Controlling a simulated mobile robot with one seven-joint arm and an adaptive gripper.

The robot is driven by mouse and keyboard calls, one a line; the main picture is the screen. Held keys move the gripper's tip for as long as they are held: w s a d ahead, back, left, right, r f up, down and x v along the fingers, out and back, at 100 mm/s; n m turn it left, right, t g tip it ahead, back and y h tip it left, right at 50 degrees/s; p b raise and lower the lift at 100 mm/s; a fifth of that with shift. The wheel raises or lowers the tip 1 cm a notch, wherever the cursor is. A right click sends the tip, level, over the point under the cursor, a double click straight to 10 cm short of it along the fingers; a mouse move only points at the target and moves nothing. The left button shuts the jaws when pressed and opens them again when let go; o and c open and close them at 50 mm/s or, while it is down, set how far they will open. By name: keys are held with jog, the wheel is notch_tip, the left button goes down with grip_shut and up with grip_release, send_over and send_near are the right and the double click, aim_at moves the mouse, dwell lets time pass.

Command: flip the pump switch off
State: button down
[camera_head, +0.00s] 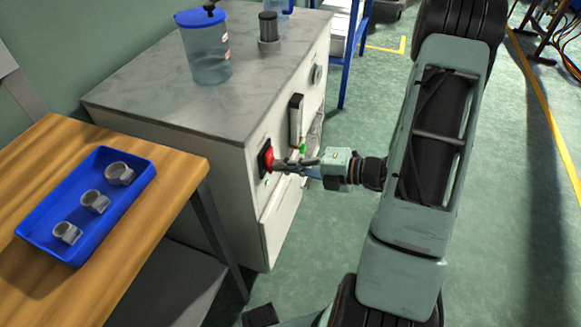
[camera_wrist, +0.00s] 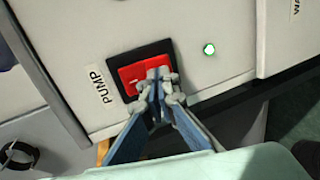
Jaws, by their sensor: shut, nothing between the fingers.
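The pump switch is a red rocker in a black frame on the front of a pale cabinet. It shows in the head view (camera_head: 265,157) and in the wrist view (camera_wrist: 131,76), with a white PUMP label (camera_wrist: 98,84) beside it. A round green light (camera_wrist: 209,48) glows on the panel to its right in the wrist view. My gripper (camera_head: 279,163) is shut and empty. In the wrist view its fingertips (camera_wrist: 158,84) overlap the right part of the red rocker and hide some of it. I cannot tell whether they touch it.
The cabinet's grey top (camera_head: 165,100) bears a blue-lidded clear container (camera_head: 207,58) and a dark cylinder (camera_head: 268,27). A wooden table (camera_head: 183,170) at left holds a blue tray (camera_head: 75,250) with 3 grey rings. Green floor lies open at right.

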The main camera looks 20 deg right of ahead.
jog(key=s+d+p, duration=0.2)
jog(key=s+d, duration=0.6)
jog(key=d, duration=0.2)
jog(key=shift+d+f+t+y, duration=0.3)
jog(key=shift+d+y, duration=0.1)
dwell(0.5)
dwell(0.4)
